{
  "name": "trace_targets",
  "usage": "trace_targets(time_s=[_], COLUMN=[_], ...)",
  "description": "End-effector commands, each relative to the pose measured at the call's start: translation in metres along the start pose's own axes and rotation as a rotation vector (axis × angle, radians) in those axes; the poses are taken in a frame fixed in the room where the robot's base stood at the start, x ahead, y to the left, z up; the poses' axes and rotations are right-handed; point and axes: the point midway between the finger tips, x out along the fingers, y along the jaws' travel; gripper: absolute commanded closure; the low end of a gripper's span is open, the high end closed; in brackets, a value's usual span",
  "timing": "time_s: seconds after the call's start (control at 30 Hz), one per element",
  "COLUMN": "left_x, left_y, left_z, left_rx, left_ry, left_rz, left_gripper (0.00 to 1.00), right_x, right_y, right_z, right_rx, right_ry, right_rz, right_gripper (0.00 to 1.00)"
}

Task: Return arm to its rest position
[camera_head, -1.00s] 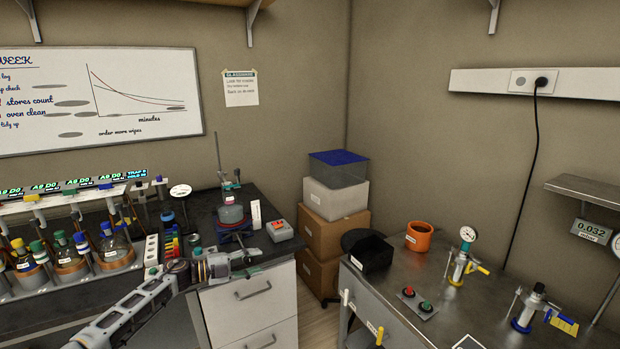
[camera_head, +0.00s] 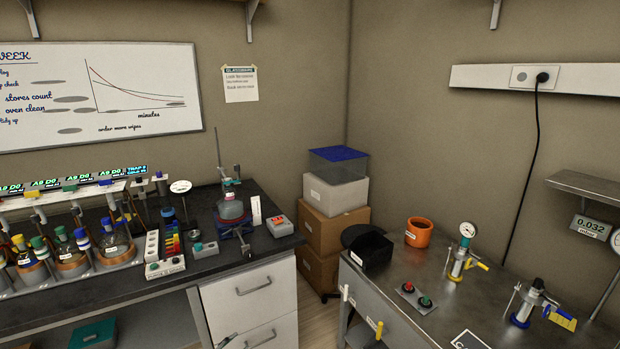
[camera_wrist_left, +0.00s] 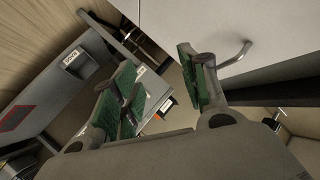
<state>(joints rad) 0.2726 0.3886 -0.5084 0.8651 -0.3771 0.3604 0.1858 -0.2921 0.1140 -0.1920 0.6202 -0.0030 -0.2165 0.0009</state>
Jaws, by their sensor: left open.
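My left gripper (camera_wrist_left: 155,72) is open in the left wrist view, with its two green-padded fingers apart and nothing between them. In the head view only a small bit of my left gripper (camera_head: 228,341) shows at the bottom edge, in front of the white drawers (camera_head: 250,300). In the wrist view a white drawer front with a metal handle (camera_wrist_left: 236,56) lies beyond the right finger. The rest of my left arm is out of the head view. My right gripper is in neither view.
The dark bench (camera_head: 262,246) at left carries several flasks, a stand and small devices. The steel bench (camera_head: 452,312) at right carries an orange pot (camera_head: 418,232), a black bin (camera_head: 368,255) and valves. Stacked boxes (camera_head: 322,240) stand in the corner between them.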

Motion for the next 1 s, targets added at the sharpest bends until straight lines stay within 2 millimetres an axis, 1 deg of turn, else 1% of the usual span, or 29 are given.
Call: trace_targets(time_s=[0.03, 0.17, 0.2, 0.37, 0.5, 0.57, 0.7, 0.87, 0.9, 0.97, 1.0], left_x=[-0.007, -0.026, -0.033, -0.063, -0.093, -0.107, -0.141, -0.184, -0.196, -0.212, -0.225], left_y=[0.015, 0.050, 0.062, 0.107, 0.147, 0.165, 0.206, 0.254, 0.266, 0.284, 0.297], left_z=[0.018, 0.058, 0.071, 0.116, 0.150, 0.164, 0.193, 0.222, 0.228, 0.236, 0.241], left_rx=[-0.030, -0.102, -0.121, -0.200, -0.264, -0.292, -0.351, -0.417, -0.433, -0.457, -0.472], left_ry=[-0.041, -0.143, -0.175, -0.299, -0.405, -0.450, -0.554, -0.672, -0.701, -0.744, -0.774], left_rz=[0.000, -0.003, -0.002, 0.003, 0.012, 0.016, 0.031, 0.052, 0.057, 0.067, 0.074], left_gripper=[0.56, 0.56, 0.56, 0.56, 0.56, 0.56, 0.56, 0.56, 0.56, 0.56, 0.56], right_x=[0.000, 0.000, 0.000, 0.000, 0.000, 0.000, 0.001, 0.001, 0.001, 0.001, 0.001], right_y=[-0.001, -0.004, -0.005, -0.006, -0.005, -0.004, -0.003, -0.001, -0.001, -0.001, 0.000], right_z=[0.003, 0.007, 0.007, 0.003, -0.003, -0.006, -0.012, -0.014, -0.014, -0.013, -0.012], right_rx=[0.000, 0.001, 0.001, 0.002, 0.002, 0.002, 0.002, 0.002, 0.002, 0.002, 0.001], right_ry=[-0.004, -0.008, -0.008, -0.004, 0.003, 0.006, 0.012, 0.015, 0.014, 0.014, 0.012], right_rz=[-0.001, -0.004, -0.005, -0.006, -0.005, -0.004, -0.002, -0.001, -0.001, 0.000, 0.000], right_gripper=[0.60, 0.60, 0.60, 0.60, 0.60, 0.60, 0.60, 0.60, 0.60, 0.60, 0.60])
